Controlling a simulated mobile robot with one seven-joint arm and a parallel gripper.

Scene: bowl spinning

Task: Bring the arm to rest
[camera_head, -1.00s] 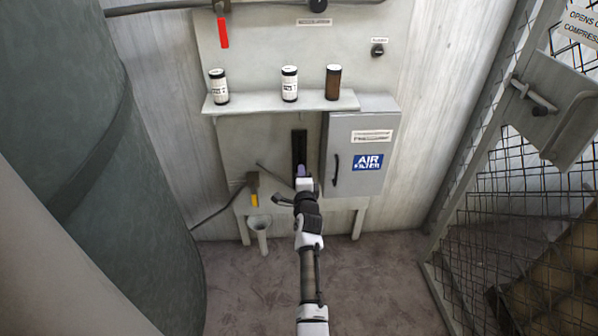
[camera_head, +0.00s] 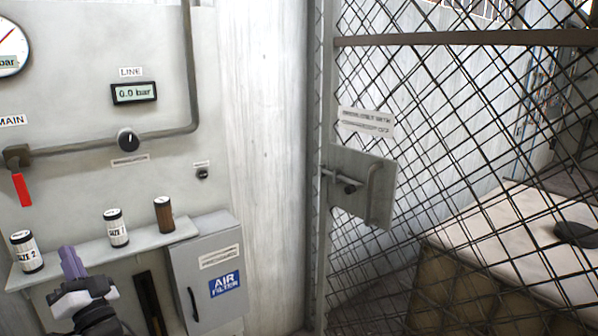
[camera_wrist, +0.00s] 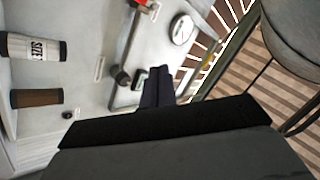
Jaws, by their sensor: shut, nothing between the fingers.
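My gripper (camera_head: 73,263) shows at the lower left of the head view, its purple fingers shut together and pointing up. It is empty. It is in front of the shelf (camera_head: 140,245), between a white canister labelled SIZE 2 (camera_head: 27,252) and a white canister labelled SIZE 1 (camera_head: 116,229) in the picture. In the wrist view the dark fingers (camera_wrist: 157,85) are together, with the wall panel behind them. Most of my arm is out of the head view.
A brown canister (camera_head: 164,214) stands at the shelf's right end. Below it is a grey AIR FILTER box (camera_head: 215,258). A red lever (camera_head: 21,189), a black knob (camera_head: 128,140) and a 0.0 bar display (camera_head: 134,93) are on the panel. A mesh gate (camera_head: 450,130) with a latch plate stands right.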

